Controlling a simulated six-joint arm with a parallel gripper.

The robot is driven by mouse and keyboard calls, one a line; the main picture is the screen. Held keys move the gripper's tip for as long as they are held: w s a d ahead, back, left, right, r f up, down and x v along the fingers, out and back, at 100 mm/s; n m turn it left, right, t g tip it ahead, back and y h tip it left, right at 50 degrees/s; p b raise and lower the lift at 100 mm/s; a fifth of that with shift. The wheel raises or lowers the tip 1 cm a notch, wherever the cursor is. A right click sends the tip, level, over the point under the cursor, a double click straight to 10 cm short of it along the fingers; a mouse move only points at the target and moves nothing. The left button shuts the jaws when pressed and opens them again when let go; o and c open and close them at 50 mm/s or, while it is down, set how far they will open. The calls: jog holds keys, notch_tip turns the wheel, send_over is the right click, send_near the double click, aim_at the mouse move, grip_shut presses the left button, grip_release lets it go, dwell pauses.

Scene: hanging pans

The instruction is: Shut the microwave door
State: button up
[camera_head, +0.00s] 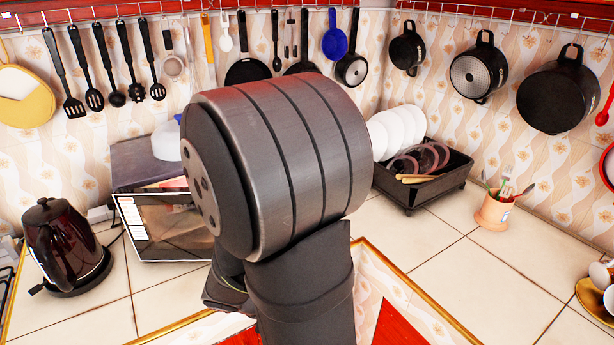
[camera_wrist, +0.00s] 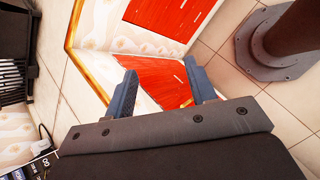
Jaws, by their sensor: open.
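The microwave (camera_head: 150,160) stands on the counter at the left against the back wall, partly behind my arm. Its front (camera_head: 175,225) shows a dark glass pane with a pale control strip on the left. My arm covers its right side, so I cannot tell how far the door stands open. In the wrist view, a panel with digits (camera_wrist: 41,164) at the lower left corner looks like the control strip. My gripper (camera_wrist: 158,68) is open and empty, its two blue-grey fingers apart over a red surface. In the head view, my arm hides the fingers.
A dark kettle (camera_head: 65,245) stands left of the microwave. A black dish rack (camera_head: 425,175) with plates and a utensil cup (camera_head: 495,210) stand to the right. Pans and utensils hang above. The right counter front (camera_head: 470,285) is clear.

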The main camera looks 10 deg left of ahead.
jog(key=w+a+r+m+y, duration=0.1)
jog(key=a+r+m, duration=0.1)
jog(key=w+a+r+m+y, duration=0.1)
jog(key=a+r+m, duration=0.1)
jog(key=w+a+r+m+g+y, duration=0.1)
jog(key=r+m, duration=0.1)
jog(key=shift+w+a+m, duration=0.25)
jog(key=shift+a+m, duration=0.05)
jog(key=shift+a, duration=0.1)
grip_shut()
jog(key=w+a+r+m+y, duration=0.2)
jog(key=a+r+m+y, duration=0.15)
jog(key=r, duration=0.25)
jog(key=w+a+r+m+y, duration=0.2)
jog(key=a+r+m, duration=0.1)
jog(key=r+m, duration=0.3)
jog(key=w+a+f+n, duration=0.1)
jog(key=w+a+f, duration=0.1)
jog(key=w+f, duration=0.5)
jog(key=shift+w+a+f+t, duration=0.15)
jog(key=shift+a+f+t, duration=0.15)
jog(key=shift+f, duration=0.3)
jog(key=shift+n, duration=0.25)
